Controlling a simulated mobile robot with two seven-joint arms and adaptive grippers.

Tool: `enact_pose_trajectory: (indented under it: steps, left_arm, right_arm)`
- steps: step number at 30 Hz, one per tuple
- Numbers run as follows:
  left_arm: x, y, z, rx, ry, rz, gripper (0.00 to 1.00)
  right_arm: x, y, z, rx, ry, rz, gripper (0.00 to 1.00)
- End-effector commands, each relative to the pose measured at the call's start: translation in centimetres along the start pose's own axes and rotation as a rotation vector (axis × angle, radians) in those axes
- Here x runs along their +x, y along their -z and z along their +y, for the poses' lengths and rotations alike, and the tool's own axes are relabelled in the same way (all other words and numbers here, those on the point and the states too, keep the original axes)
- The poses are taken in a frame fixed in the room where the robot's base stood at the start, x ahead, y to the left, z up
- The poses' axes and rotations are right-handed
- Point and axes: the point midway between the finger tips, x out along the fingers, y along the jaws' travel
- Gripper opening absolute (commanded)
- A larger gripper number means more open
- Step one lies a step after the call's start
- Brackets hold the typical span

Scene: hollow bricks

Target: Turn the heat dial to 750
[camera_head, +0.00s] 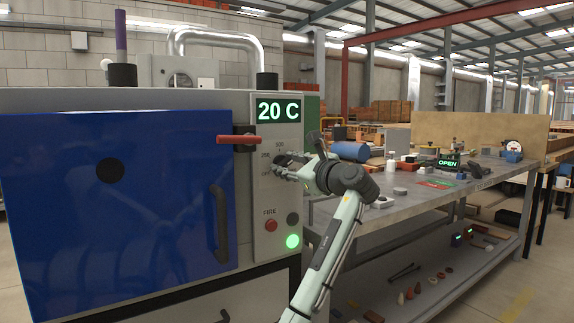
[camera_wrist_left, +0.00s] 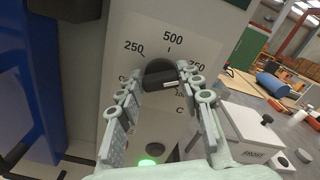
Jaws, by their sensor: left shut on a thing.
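The heat dial (camera_wrist_left: 160,74) is a dark round knob with a pale pointer mark, on the oven's grey panel (camera_head: 275,209). In the left wrist view, the scale around it reads 250 at upper left and 500 at the top; the number at right is partly hidden by a finger. The pale mark lies towards the right. My left gripper (camera_head: 284,165) reaches the panel, and in the left wrist view its two fingers (camera_wrist_left: 162,76) are shut on the dial from either side. My right gripper is out of view.
The display (camera_head: 278,110) above reads 20 C. A red-handled latch (camera_head: 238,140) sticks out at the blue oven door (camera_head: 110,230). A red FIRE button (camera_head: 271,225) and a lit green lamp (camera_head: 292,241) sit below. A cluttered workbench (camera_head: 400,215) stands to the right.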

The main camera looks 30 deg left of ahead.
Motion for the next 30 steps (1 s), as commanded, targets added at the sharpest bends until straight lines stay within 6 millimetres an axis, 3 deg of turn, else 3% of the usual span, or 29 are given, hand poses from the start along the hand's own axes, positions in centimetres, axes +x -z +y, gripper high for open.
enact_pose_trajectory:
  steps: [10,11,15,25,30]
  left_arm:
    - [-0.1,0.1,0.0,0.002,0.000,0.002,0.07]
    - [-0.1,0.1,0.0,0.002,0.000,0.002,0.39]
    - [0.0,0.1,0.0,0.002,0.000,0.002,0.57]
    - [-0.2,0.1,0.0,0.001,0.000,0.001,0.57]
    - [-2.4,0.1,-0.1,-0.001,0.002,0.002,0.57]
  right_arm:
    - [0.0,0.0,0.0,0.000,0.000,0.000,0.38]
    - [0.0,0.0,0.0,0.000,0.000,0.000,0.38]
    - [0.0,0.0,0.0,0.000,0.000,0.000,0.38]
    - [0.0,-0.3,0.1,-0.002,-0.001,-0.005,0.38]
    - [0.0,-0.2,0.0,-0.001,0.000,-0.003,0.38]
